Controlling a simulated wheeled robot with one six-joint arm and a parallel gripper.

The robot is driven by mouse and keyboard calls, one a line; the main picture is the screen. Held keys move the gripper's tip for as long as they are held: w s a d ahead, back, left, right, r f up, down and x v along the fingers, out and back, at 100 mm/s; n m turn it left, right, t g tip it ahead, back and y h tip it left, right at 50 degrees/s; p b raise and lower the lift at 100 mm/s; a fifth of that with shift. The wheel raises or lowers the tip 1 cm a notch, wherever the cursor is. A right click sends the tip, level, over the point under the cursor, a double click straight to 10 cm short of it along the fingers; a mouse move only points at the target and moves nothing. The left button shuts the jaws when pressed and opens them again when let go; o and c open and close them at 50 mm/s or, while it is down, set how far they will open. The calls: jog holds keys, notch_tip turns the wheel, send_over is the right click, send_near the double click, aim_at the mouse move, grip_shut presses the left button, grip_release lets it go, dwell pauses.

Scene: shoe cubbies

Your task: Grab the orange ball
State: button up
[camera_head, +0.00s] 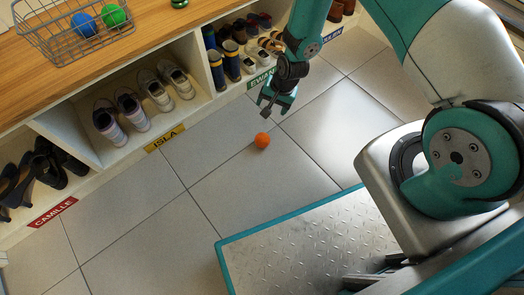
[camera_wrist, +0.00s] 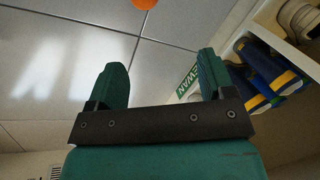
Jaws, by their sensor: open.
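The orange ball (camera_head: 262,140) lies on the grey tiled floor in front of the shoe cubbies. In the wrist view the ball (camera_wrist: 145,3) shows at the top edge, partly cut off, beyond my fingertips. My gripper (camera_head: 267,108) hangs above the floor, up and a little to the right of the ball in the head view, apart from it. In the wrist view my gripper (camera_wrist: 165,75) has its two teal fingers spread wide with nothing between them.
The shoe cubbies (camera_head: 205,97) run along the left and back with name labels and several pairs of shoes. A wire basket (camera_head: 62,45) with a blue ball (camera_head: 83,24) and a green ball (camera_head: 113,15) stands on the wooden top. The floor around the orange ball is clear.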

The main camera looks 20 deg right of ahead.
jog(key=b, duration=0.2)
send_near(264, 136)
jog(key=shift+m, duration=0.4)
jog(key=b+x, duration=0.6)
jog(key=shift+w+d+f, duration=0.1)
jog(key=shift+d+f, duration=0.05)
jog(key=shift+f, duration=0.1)
jog(key=b+x, duration=0.5)
jog(key=x, duration=0.1)
jog(key=shift+r, duration=0.1)
jog(key=c, duration=0.7)
